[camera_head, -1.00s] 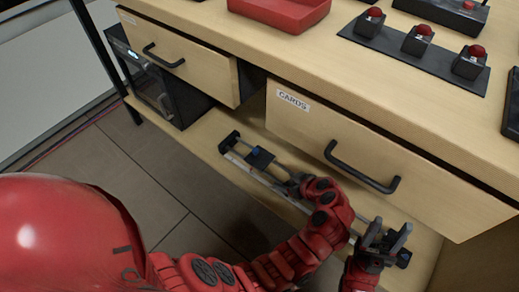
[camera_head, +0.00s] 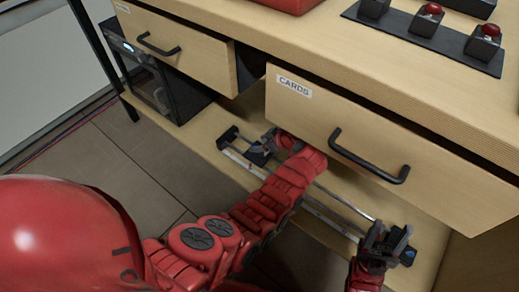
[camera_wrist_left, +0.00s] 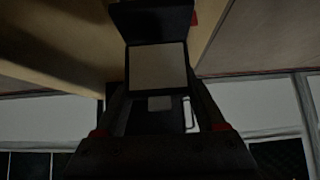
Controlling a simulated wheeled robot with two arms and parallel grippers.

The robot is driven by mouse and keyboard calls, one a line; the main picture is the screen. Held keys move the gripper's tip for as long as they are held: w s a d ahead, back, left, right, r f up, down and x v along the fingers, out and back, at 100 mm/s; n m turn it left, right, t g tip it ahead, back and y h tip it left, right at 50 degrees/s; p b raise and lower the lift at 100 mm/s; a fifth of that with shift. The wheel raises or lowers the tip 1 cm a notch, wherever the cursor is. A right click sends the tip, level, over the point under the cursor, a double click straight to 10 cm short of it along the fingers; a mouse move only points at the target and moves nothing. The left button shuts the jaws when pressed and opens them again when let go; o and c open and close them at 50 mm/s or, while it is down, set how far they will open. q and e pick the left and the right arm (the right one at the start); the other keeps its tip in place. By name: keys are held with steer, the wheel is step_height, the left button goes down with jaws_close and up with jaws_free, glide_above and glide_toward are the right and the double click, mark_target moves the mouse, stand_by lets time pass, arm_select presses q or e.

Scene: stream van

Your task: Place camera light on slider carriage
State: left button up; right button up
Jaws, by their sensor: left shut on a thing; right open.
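The slider (camera_head: 318,207) lies on the low shelf, with two pale rails running from upper left to lower right. Its dark carriage (camera_head: 257,156) sits near the far left end. My left gripper (camera_head: 271,146) is right beside the carriage, partly hidden by my red wrist. In the left wrist view it is shut on the camera light (camera_wrist_left: 158,68), a black body with a pale square panel. Contact between light and carriage cannot be told. My right gripper (camera_head: 384,238) is open at the slider's near right end, by a blue knob (camera_head: 408,231).
The open CARDS drawer (camera_head: 345,140) overhangs the shelf (camera_head: 197,122) close above my left wrist. Another drawer (camera_head: 175,50) is open to the left, with a black appliance (camera_head: 150,85) below. Red-button boxes (camera_head: 425,25) stand on the desktop. Floor is clear in front.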

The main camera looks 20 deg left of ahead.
arm_select(q)
steer(key=f, duration=0.1)
steer(key=f+b, duration=0.2)
steer(key=shift+w+a+f, duration=0.25)
steer(key=shift+f, duration=0.15)
steer(key=shift+r, duration=0.15)
steer(key=o, duration=1.5)
steer(key=shift+c, duration=0.2)
steer(key=shift+d+r, duration=0.25)
steer(key=shift+r, duration=0.05)
steer(key=p+v, duration=0.3)
steer(key=v, duration=0.8)
steer(key=shift+s+p, duration=0.2)
steer(key=shift+p, duration=0.15)
steer(key=shift+d, duration=0.1)
